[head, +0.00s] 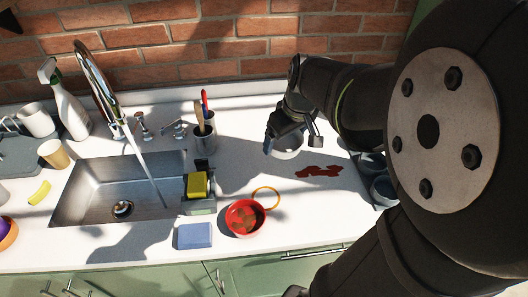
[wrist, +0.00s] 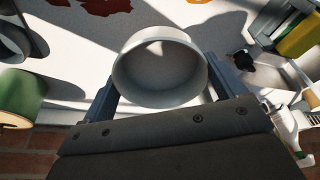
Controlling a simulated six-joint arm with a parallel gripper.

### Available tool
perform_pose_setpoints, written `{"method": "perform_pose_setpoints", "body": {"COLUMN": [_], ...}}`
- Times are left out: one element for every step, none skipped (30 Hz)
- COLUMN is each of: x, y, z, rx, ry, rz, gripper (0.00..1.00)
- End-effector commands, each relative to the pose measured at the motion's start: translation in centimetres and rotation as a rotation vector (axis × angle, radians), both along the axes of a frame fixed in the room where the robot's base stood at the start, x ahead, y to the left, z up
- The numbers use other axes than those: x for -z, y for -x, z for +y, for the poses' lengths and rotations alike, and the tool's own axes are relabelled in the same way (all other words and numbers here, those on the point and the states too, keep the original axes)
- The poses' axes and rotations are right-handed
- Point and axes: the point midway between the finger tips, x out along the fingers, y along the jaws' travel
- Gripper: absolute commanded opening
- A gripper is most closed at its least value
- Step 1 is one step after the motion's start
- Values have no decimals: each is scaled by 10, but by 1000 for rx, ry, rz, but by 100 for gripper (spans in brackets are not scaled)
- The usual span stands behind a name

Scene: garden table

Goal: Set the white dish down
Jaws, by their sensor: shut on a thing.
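The white dish (wrist: 160,68), round and bowl-like, sits between the fingers of my gripper (wrist: 158,85) in the wrist view. The fingers close on it from both sides. In the head view my gripper (head: 290,135) hangs over the counter right of the utensil cup. The dish (head: 284,152) shows below it, partly hidden by the gripper. I cannot tell whether the dish touches the counter.
Red-brown stains (head: 318,171) mark the white counter just right of the dish. A stained red bowl (head: 244,217), an orange ring (head: 265,190) and a blue sponge (head: 194,235) lie nearer the front. The utensil cup (head: 204,142) and sink (head: 85,190) are left. Dark dishes (head: 380,185) stand right.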

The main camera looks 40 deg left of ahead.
Motion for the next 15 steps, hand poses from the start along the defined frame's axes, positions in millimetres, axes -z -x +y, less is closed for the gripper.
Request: {"method": "perform_pose_setpoints", "body": {"x": [2,3,4,4,5,7,9,11,15,18,22,27,31,35,41], "y": [11,16,21,25,28,31,33,36,39,42,45,49,53,56,60], "z": [-4,-8,-11,-13,-14,-14,-13,-10,-5,-1,4,12,18,24,32], "rx": [-39,-57,-78,-91,-100,-111,-116,-119,-122,-123,-123,-123,-124,-123,-123], "ry": [37,58,82,95,106,118,124,126,129,129,130,129,130,130,130], "rz": [7,14,17,19,21,23,25,26,25,26,28,26,27,27,27], "gripper": [63,63,63,63,63,63,63,63,63,63,63,63,63,63,63]}}
